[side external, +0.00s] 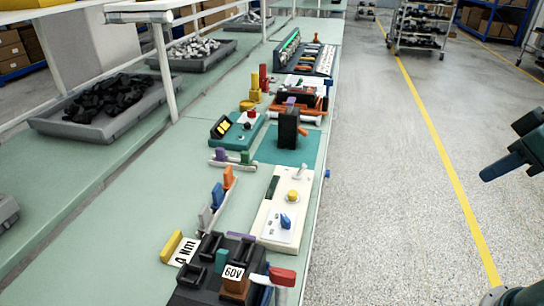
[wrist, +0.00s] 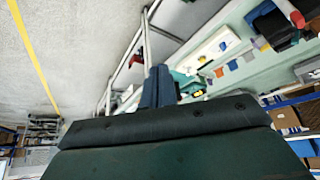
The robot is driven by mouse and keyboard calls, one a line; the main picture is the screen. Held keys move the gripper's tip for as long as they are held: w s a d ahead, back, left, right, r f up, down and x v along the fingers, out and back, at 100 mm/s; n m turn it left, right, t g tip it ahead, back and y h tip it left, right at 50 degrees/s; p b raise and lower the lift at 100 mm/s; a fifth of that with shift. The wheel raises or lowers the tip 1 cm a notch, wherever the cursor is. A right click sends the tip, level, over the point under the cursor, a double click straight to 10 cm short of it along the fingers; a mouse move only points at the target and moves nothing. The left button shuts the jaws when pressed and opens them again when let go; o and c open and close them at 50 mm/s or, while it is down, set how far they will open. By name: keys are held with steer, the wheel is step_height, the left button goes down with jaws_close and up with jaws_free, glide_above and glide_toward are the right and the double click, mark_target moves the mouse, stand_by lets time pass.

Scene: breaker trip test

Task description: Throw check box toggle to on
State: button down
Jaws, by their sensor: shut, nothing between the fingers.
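The check box (side external: 272,226) is a long cream box at the right edge of the green bench, with a dark window, a yellow button (side external: 293,195) and a blue knob (side external: 286,221). Its toggle (side external: 300,172) is a small pale lever at the far end, seeming to tilt right; I cannot tell which position is on. A white panel that looks like the check box (wrist: 212,48) shows in the wrist view, its toggle not clear. My gripper (side external: 487,174) is shut and empty, out over the floor right of the bench, well apart from the box. Its blue fingers (wrist: 158,80) touch in the wrist view.
A black device with a 60V label (side external: 234,272) stands in front of the box. A black upright block (side external: 289,128) on a teal plate stands behind it. Coloured clips (side external: 217,196) stand to its left. The floor (side external: 390,190) between bench and gripper is clear.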

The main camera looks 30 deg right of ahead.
stand_by(0.3)
steer(key=c, duration=1.5)
jaws_free()
steer(key=shift+w+r, duration=0.1)
steer(key=shift+o, duration=0.3)
steer(key=shift+w+r, duration=0.15)
steer(key=shift+w, duration=0.05)
steer(key=w+a+r+n+g+y, duration=0.1)
steer(key=w+a+r+g, duration=0.1)
steer(key=w, duration=0.8)
steer(key=w+a+r+n+g, duration=0.1)
steer(key=w+a+r, duration=0.15)
steer(key=w, duration=0.65)
steer(key=w+a+f+n+g, duration=0.1)
steer(key=w+f, duration=0.5)
steer(key=w, duration=0.3)
steer(key=w+a+f+n+g, duration=0.1)
steer(key=w+f+g, duration=0.1)
steer(key=w+f, duration=0.4)
steer(key=w, duration=0.4)
steer(key=shift+f+n, duration=0.15)
steer(key=shift+n, duration=0.15)
steer(key=shift+f, duration=0.15)
